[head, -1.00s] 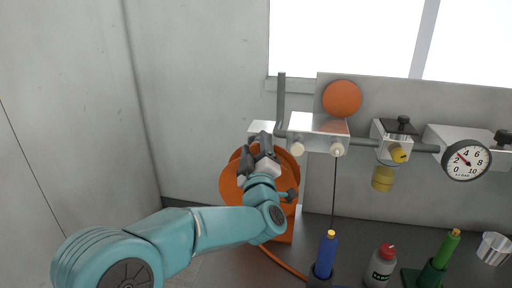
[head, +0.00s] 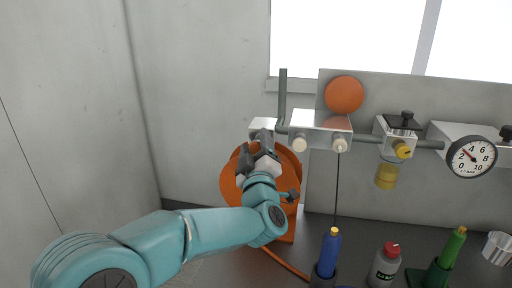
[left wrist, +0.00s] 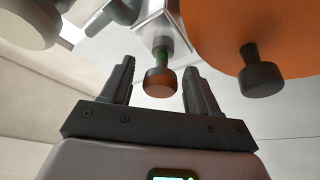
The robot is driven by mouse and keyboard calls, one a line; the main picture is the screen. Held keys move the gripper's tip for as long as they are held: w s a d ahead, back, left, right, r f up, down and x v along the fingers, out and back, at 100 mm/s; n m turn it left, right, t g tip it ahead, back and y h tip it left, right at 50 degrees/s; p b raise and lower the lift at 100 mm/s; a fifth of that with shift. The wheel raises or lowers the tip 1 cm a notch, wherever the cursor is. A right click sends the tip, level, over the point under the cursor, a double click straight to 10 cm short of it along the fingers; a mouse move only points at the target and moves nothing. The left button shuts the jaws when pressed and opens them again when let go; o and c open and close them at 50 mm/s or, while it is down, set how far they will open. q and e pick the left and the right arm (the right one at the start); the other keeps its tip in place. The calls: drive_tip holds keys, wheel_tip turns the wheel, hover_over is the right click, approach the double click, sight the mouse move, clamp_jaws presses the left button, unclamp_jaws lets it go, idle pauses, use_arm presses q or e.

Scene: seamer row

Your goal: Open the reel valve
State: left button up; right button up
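In the head view my left gripper (head: 256,156) is in front of the orange hose reel (head: 229,184), just under the left end of the pipe. It hides the valve there. My right gripper is in neither view.
The orange reel (left wrist: 270,35) with a dark crank knob (left wrist: 260,80) is close on the right. A blue tool (head: 328,254) and bottle (head: 385,265) stand below.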

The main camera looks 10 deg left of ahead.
use_arm(q)
drive_tip(key=b+v, duration=0.3)
drive_tip(key=v, duration=1.3)
drive_tip(key=shift+s+b, duration=0.2)
drive_tip(key=shift+b, duration=0.2)
drive_tip(key=shift+s+f, duration=0.1)
